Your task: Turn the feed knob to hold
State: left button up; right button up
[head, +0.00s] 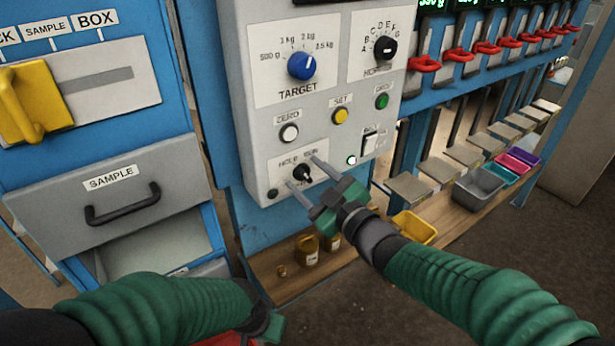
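The feed knob (303,174) is a small black knob low on the grey control panel (257,95). The words HOLD and RUN are printed above it, and the label below is mostly covered by a finger. I cannot tell where its pointer is set. My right gripper (301,171) reaches up to the panel from the lower right. Its two grey fingers are spread, one on the upper right and one on the lower left of the knob, with visible gaps. My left gripper (266,322) is low at the bottom of the view, away from the panel; its fingers are not clear.
Above are a blue TARGET knob (301,65), a HOPPER knob (385,47), and white, yellow and green buttons. A rocker switch (371,141) and lit lamp (351,160) sit right of the feed knob. The SAMPLE drawer (122,201) is at left. Small bottles (308,249) stand below.

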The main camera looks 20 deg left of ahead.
jog(key=v, duration=1.6)
jog(key=shift+s+d+b, duration=0.25)
jog(key=shift+d+b, duration=0.05)
jog(key=shift+d, duration=0.05)
jog(key=shift+f, duration=0.2)
